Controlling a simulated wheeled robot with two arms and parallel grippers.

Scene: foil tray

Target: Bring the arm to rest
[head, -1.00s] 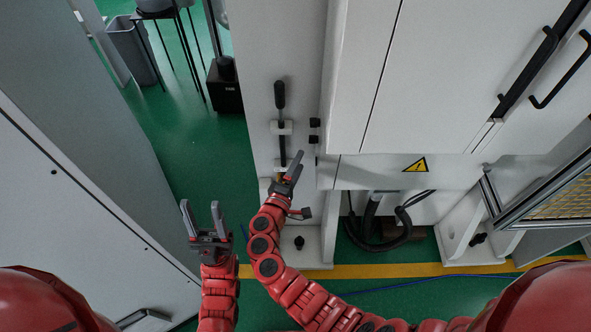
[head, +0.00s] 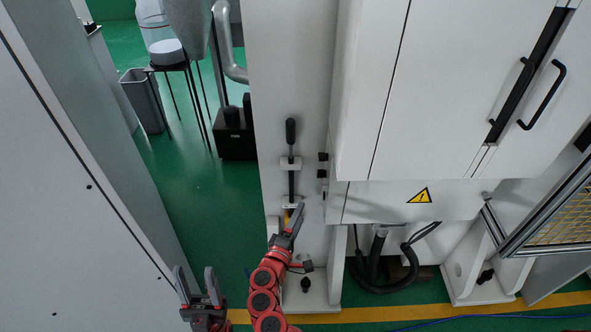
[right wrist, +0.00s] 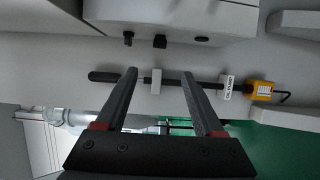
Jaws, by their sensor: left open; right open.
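My right gripper (head: 294,224) is open, seen nearly edge-on at the light cabinet's narrow side, below a black-handled lever (head: 291,133). In the right wrist view its fingers (right wrist: 159,73) stand apart with nothing held between them. The lever (right wrist: 104,77) lies across that view beyond the fingertips, running through a white block (right wrist: 156,82). I cannot tell any contact. My left gripper (head: 195,272) is open and empty at the bottom left, fingers pointing up. Most of both arms is below the head view's edge.
A warning triangle (head: 420,196) marks the cabinet, with black hoses (head: 385,280) beneath. A yellow tagged fitting (right wrist: 261,90) sits near the lever's end. A light panel (head: 80,220) stands close left of my left gripper.

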